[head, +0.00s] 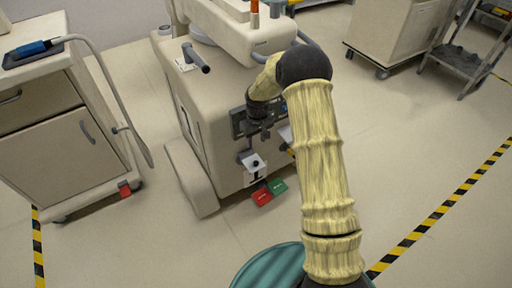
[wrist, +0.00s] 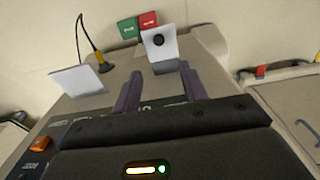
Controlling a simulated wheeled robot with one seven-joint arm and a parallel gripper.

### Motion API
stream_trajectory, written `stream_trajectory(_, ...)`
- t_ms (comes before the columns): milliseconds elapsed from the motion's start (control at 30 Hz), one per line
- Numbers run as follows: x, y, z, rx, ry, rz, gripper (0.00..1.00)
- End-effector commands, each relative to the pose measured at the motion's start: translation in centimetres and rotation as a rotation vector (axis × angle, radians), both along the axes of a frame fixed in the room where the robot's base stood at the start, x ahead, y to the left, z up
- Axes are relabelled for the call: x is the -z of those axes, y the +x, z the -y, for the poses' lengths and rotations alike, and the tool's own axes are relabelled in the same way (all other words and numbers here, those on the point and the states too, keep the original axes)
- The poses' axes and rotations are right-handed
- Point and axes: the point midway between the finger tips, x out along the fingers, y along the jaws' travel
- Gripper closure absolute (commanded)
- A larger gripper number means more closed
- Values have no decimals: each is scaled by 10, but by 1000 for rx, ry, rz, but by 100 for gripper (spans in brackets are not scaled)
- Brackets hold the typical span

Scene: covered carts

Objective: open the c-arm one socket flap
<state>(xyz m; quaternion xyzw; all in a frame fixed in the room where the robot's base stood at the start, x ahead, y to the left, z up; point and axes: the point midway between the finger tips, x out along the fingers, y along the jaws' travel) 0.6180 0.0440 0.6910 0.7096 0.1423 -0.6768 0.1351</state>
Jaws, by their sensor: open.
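The C-arm unit (head: 225,110) is a beige cabinet with a dark panel on its front. A white flap with a black knob (head: 252,162) sits low on that front; it also shows just beyond my fingertips in the wrist view (wrist: 168,48). A second plain white flap (wrist: 78,80) is left of my fingers in the wrist view and partly behind my arm in the head view (head: 286,134). I cannot read which flap is one. My gripper (head: 258,136) is open at the front; its fingers (wrist: 160,72) are apart, with no clear contact on the knob.
A red tag (head: 262,196) and a green tag (head: 277,186) hang below the knobbed flap. A yellow-and-black cable (wrist: 95,50) is near the plain flap. A drawer cart (head: 60,120) stands left; another cart (head: 395,35) stands at the back right.

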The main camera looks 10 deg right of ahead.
Motion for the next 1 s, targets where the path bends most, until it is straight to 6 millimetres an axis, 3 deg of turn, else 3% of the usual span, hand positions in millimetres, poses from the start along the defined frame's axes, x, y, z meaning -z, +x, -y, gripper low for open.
stream_trajectory(33, -12, 0, 0, 0, 1, 2, 57)
stream_trajectory(200, -36, -1, 0, -1, 0, 1, 57)
stream_trajectory(567, -43, -2, 0, -1, 0, -1, 57)
stream_trajectory(800, -53, -10, 2, 9, -2, 7, 100)
stream_trajectory(1000, -91, -49, 9, 62, -9, 39, 100)
